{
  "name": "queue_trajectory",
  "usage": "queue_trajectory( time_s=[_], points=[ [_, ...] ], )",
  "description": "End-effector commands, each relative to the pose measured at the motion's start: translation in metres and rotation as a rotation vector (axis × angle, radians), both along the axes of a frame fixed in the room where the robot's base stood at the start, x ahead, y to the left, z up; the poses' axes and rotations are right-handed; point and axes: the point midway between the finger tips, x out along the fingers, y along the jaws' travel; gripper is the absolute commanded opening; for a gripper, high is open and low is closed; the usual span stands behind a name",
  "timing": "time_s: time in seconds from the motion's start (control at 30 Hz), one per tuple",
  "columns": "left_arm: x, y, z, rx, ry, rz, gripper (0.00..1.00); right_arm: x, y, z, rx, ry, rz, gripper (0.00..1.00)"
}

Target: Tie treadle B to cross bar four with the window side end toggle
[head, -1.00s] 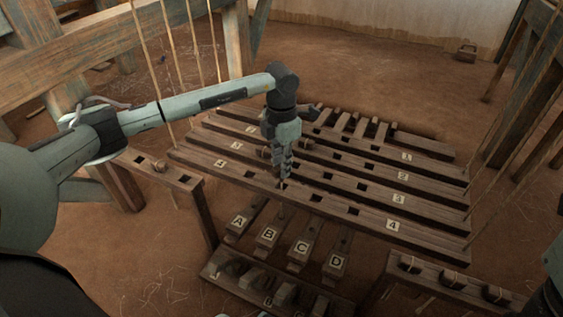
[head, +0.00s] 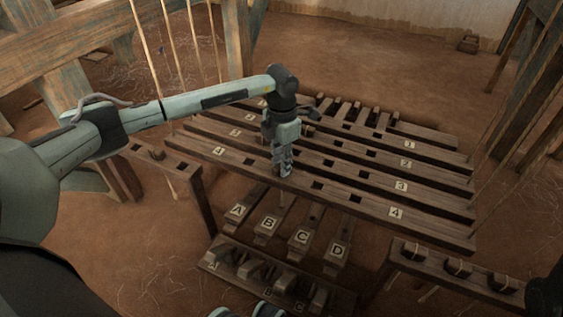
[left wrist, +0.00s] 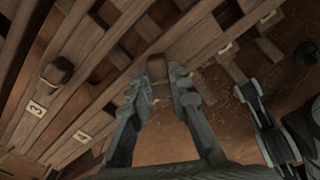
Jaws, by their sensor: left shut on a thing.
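Cross bar four (head: 350,196) is the nearest of the numbered slotted bars. Treadle B (head: 268,224) lies below it between treadles A and C. My left gripper (head: 284,171) is at the top of bar four, near one of its square holes. It is shut on a brown wooden toggle (left wrist: 157,68), which shows between the fingertips in the left wrist view. A thin pale cord (head: 282,202) shows below the bar, over the upper part of treadle B; its lower end is unclear. Pale parts at the bottom edge seem to be my right gripper (head: 266,310); its jaws are unclear.
Another toggle (left wrist: 56,71) sits on bar three. A rail with several corded pegs (head: 457,268) stands at the lower right, and a rail (head: 183,179) at the left. A low slotted rack (head: 225,268) lies in front of the treadles. Hanging cords (head: 172,40) run down at the left.

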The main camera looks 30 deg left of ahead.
Motion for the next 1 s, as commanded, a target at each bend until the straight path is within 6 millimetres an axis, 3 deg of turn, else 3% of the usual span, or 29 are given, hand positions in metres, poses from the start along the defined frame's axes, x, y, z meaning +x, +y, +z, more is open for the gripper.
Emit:
queue_trajectory(
  time_s=[0.3, 0.33, 0.53, 0.83, 1.0],
  points=[
    [0.000, 0.000, 0.000, 0.000, 0.000, 0.000, 0.00, 0.000, 0.000, 0.000, -0.002, 0.000, -0.001, 0.39],
    [0.000, 0.000, 0.000, 0.000, 0.000, 0.000, 0.19, 0.000, 0.000, 0.000, -0.002, 0.000, -0.001, 0.39],
    [0.000, 0.000, 0.000, 0.000, 0.000, 0.000, 0.42, 0.000, 0.000, 0.000, -0.002, 0.000, -0.001, 0.39],
    [0.000, 0.000, 0.002, 0.000, -0.001, 0.000, 0.42, 0.001, 0.000, -0.001, 0.003, 0.004, 0.000, 0.39],
    [0.001, 0.000, 0.020, 0.000, -0.003, 0.000, 0.42, 0.001, 0.000, -0.001, 0.002, 0.004, -0.001, 0.39]
  ],
)
